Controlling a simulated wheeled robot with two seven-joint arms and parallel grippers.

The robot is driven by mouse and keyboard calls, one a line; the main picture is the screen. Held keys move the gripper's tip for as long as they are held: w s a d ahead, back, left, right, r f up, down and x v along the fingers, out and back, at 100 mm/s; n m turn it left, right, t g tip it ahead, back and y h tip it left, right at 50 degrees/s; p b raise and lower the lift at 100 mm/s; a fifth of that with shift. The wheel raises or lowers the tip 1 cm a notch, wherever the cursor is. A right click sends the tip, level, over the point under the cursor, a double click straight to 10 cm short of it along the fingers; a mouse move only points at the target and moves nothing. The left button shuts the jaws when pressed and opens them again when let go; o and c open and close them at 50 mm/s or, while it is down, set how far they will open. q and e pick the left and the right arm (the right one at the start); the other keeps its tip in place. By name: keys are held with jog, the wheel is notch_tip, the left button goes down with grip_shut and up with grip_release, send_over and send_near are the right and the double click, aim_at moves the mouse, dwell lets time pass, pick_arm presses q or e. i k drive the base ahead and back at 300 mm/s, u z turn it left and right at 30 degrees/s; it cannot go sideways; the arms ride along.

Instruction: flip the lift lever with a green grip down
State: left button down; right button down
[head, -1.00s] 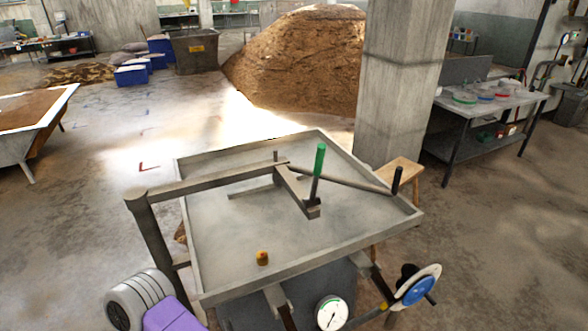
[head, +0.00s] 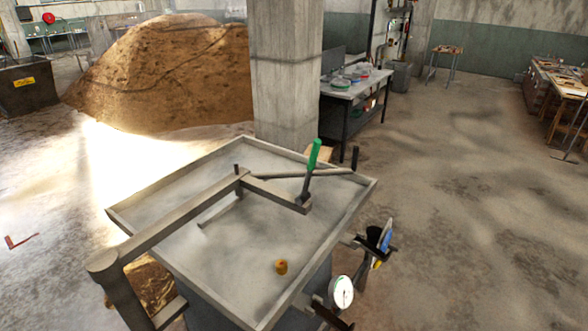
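The lift lever with a green grip (head: 314,155) stands nearly upright, leaning slightly right, at the end of a grey metal arm (head: 277,194) above a shallow square metal tray (head: 346,213). Its dark lower shaft meets the arm's end block. Neither of my grippers shows in the head view, so nothing of mine is seen touching the lever.
A small orange-brown cylinder (head: 281,267) sits in the tray. A concrete pillar (head: 287,75) and brown heap (head: 165,75) stand behind. Floor (head: 470,240) at right is clear.

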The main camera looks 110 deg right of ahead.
aim_at(305, 195)
jog(key=z, duration=3.8)
jog(key=i, duration=0.5)
jog(key=u, duration=0.05)
jog(key=k, duration=0.5)
jog(key=z, duration=1.7)
jog(key=i, duration=2.85)
